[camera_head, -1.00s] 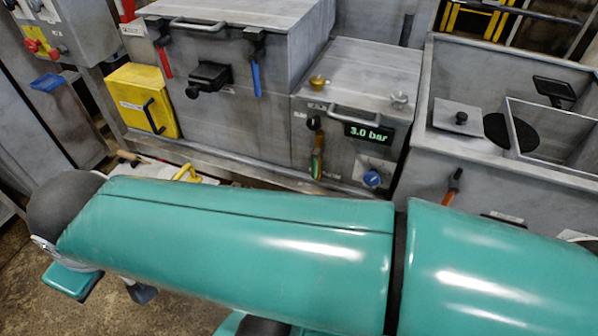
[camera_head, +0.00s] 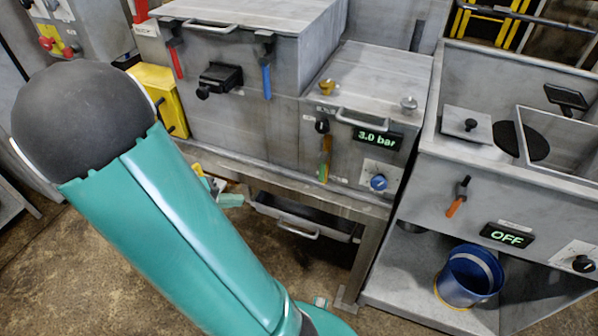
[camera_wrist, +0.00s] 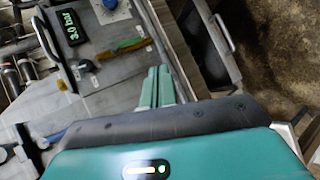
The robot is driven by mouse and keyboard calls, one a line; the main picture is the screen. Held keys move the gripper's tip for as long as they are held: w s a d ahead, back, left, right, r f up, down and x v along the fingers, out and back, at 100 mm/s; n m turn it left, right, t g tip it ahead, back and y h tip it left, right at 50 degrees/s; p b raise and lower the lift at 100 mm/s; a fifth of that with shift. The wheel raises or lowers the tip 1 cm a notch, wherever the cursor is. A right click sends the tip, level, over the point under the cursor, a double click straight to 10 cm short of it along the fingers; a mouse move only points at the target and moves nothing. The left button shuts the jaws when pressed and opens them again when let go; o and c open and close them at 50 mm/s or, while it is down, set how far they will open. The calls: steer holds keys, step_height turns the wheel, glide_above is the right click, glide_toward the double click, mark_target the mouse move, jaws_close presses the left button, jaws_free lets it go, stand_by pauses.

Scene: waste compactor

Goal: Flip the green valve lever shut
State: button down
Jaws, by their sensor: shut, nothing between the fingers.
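The green valve lever (camera_head: 325,159) hangs down below a black knob on the front of the grey unit with the 3.0 bar display (camera_head: 376,138). Its handle looks orange-brown above and green at the lower end. It also shows in the wrist view (camera_wrist: 122,48), running sideways from its black pivot, left of and above my fingertips. My gripper (camera_wrist: 157,84) has its two green fingers together with nothing between them. The fingers appear apart from the lever. In the head view my large arm link fills the lower left, and a small teal part beside it may be the gripper.
A blue dial (camera_head: 379,182) sits right of the lever, and a bar handle (camera_head: 362,119) is above it. A drawer (camera_head: 300,218) lies under the unit. An orange lever (camera_head: 457,197) and a blue bucket (camera_head: 470,276) are to the right. Floor in front is clear.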

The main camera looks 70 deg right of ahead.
mark_target(323, 167)
steer(key=s+d+f+g+h, duration=0.2)
steer(key=d+f+h, duration=0.3)
steer(key=d, duration=0.4)
steer(key=shift+s+d+f+g, duration=0.15)
steer(key=shift+s+d+g, duration=0.2)
steer(key=shift+s, duration=0.5)
steer(key=s+a+x, duration=0.1)
steer(key=s+x, duration=0.1)
steer(key=x, duration=1)
steer(key=shift+s, duration=0.3)
steer(key=shift+a, duration=0.1)
steer(key=shift+n+h, duration=0.3)
